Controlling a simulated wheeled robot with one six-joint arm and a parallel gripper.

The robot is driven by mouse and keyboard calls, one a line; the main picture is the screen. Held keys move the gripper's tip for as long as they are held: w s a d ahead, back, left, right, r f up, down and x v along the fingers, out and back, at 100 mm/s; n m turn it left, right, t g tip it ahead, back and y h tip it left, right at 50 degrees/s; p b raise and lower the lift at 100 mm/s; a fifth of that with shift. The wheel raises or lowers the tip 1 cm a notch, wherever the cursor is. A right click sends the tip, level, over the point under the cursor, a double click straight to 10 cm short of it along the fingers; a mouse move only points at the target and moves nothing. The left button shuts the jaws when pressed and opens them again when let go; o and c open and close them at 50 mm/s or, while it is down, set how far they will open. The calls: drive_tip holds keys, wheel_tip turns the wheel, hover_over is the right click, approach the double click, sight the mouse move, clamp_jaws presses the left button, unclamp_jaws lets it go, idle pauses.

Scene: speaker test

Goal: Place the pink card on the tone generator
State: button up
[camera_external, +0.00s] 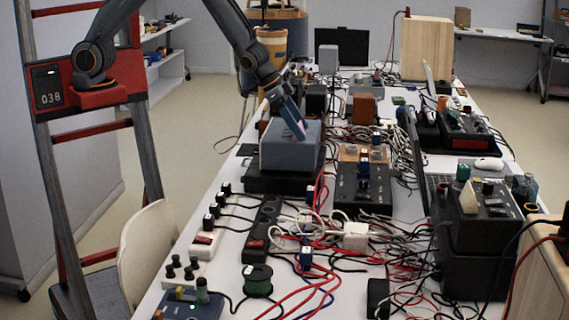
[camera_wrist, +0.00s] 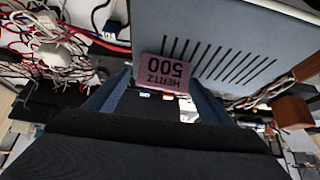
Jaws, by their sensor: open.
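My gripper (camera_external: 297,126) reaches down at a tilt to the top of the box. In the wrist view my open gripper (camera_wrist: 160,92) has its two blue fingers on either side of the card's lower part. The exact contact between card and box is hard to tell.
A black control panel (camera_external: 362,186) stands right of the box, with tangled cables around it. A green wire spool (camera_external: 257,280) and a black power strip (camera_external: 263,222) are nearer the front. A brown block (camera_external: 364,107) stands behind.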

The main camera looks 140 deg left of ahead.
drive_tip(key=shift+s+d+r+p, duration=0.1)
drive_tip(key=shift+r+p, duration=0.25)
drive_tip(key=shift+r, duration=0.15)
drive_tip(key=p+v, duration=0.5)
drive_tip(key=v, duration=0.6)
drive_tip(key=shift+d+r, duration=0.1)
drive_tip(key=shift+d, duration=0.05)
drive_tip(key=w+d+r+m+h, duration=0.1)
drive_tip(key=d+m, duration=0.1)
drive_tip(key=d, duration=0.9)
drive_tip(key=w+d+m+h, duration=0.2)
drive_tip(key=d, duration=1)
drive_tip(key=s+d+m+g+h, duration=0.1)
drive_tip(key=s+d, duration=0.3)
drive_tip(key=d, duration=0.6)
drive_tip(key=s+d+m+g, duration=0.1)
drive_tip(key=s+d+m, duration=0.3)
drive_tip(key=d, duration=0.6)
drive_tip(key=shift+s+d+r+h, duration=0.3)
drive_tip(key=shift+s+r+h, duration=0.1)
drive_tip(key=shift+s, duration=0.35)
